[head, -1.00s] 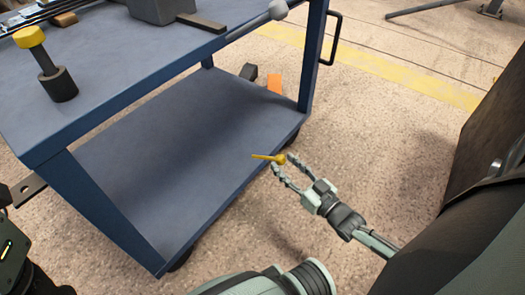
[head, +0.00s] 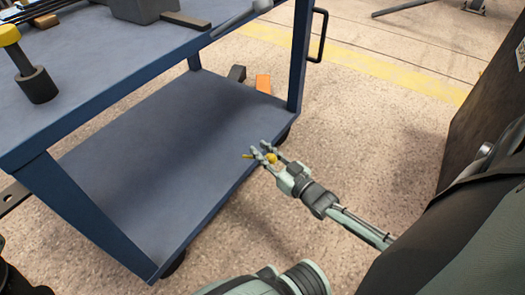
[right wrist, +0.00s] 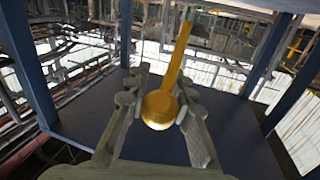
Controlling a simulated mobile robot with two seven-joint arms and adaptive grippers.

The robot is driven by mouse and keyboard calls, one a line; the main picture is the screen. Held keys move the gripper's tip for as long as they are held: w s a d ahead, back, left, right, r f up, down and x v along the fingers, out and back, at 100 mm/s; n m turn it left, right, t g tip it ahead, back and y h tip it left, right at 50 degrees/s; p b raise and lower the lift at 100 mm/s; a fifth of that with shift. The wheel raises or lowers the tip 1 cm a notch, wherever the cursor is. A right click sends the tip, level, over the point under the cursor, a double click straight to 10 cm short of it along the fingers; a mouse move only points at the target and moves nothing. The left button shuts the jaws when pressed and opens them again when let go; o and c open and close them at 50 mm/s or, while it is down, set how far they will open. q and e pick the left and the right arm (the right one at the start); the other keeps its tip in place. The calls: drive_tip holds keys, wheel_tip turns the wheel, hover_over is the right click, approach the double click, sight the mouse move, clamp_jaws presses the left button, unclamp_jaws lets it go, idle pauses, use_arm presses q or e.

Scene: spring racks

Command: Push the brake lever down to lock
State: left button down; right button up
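The yellow brake lever, a thin rod with a ball knob (head: 271,159), is by the right edge of the cart's lower shelf in the head view. In the right wrist view the ball (right wrist: 160,108) is close, and the rod runs up and away from it, near upright in the picture. My right gripper (head: 260,149) has its fingers on either side of the lever. They look spread, with a gap at the left of the ball; whether the right finger touches it I cannot tell. Where the rod joins the cart is unclear. My left gripper is out of view.
The blue cart (head: 190,125) has a bare lower shelf and posts close to my right gripper. A yellow-topped post (head: 25,70) and a grey block stand on its top. Open floor (head: 370,140) is at right.

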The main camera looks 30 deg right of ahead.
clamp_jaws()
drive_tip(key=shift+s+f, duration=0.2)
drive_tip(key=shift+f, duration=0.1)
wheel_tip(320, 180, down, 6)
drive_tip(key=s+d+b, duration=0.1)
drive_tip(key=s, duration=0.1)
drive_tip(key=o, duration=0.7)
unclamp_jaws()
drive_tip(key=shift+w+r, duration=0.15)
drive_tip(key=shift+r, duration=0.25)
drive_tip(key=s+d, duration=0.1)
drive_tip(key=s, duration=1.1)
drive_tip(key=shift+d, duration=0.25)
